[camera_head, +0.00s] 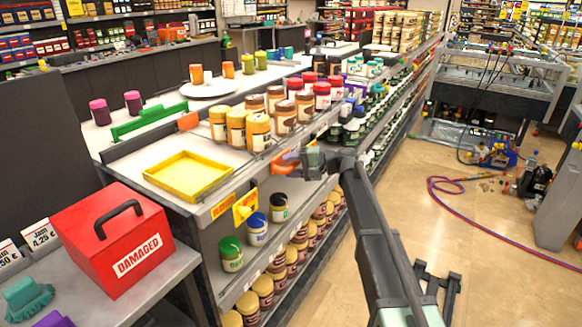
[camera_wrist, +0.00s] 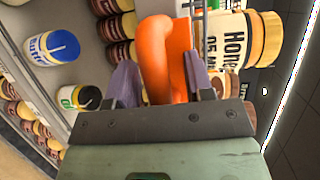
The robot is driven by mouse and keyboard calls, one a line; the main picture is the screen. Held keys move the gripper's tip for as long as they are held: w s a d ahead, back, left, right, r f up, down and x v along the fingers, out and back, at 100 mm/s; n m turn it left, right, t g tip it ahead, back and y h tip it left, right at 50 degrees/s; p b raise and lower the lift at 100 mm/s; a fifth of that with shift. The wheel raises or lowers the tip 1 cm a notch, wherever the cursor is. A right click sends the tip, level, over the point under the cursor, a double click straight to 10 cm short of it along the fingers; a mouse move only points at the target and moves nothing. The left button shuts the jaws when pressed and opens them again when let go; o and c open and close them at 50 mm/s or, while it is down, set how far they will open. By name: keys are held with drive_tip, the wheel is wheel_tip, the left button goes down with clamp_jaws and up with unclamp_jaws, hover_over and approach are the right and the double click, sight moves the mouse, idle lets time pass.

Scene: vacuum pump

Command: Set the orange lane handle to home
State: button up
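The orange lane handle (camera_head: 282,163) sits at the shelf's front edge, below the front row of jars. In the wrist view the handle (camera_wrist: 156,55) is a rounded orange bar with a flat orange part beside it. My gripper (camera_head: 298,157) is right at the handle. In the wrist view its two purple fingers (camera_wrist: 162,85) stand apart, one on each side of the orange bar. The contact between fingers and bar is not clear, so I cannot tell whether they grip it.
Honey jars (camera_wrist: 228,38) stand close beside the fingers. Jars with blue (camera_head: 257,229) and green lids stand on the shelf below. A yellow tray (camera_head: 158,177) and a red DAMAGED box (camera_head: 113,240) are to the left.

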drive_tip(key=shift+d, duration=0.1)
drive_tip(key=d+r+p, duration=0.2)
drive_tip(key=d, duration=0.8)
drive_tip(key=shift+s+d, duration=0.25)
drive_tip(key=shift+s, duration=0.2)
drive_tip(key=shift+f, duration=0.1)
drive_tip(key=s+d+f+h+p, duration=0.1)
drive_tip(key=s+d+f+h, duration=0.1)
drive_tip(key=s+f+h, duration=0.3)
drive_tip(key=s+d+f+h+p, duration=0.1)
drive_tip(key=s+d+f+h, duration=0.1)
drive_tip(key=s, duration=0.6)
drive_tip(key=s+d+r+h+p, duration=0.1)
drive_tip(key=s+d+h+p, duration=0.1)
drive_tip(key=s, duration=0.5)
drive_tip(key=s+d+r+n+h+p, duration=0.1)
drive_tip(key=s+d+h+p, duration=0.2)
drive_tip(key=s, duration=0.4)
drive_tip(key=s+d+r+g+h+p, duration=0.1)
drive_tip(key=s+d+h+p, duration=0.2)
drive_tip(key=s, duration=0.4)
drive_tip(key=shift+d+r+n+h, duration=0.2)
drive_tip(key=shift+d+n+h, duration=0.2)
drive_tip(key=shift+d+h, duration=0.15)
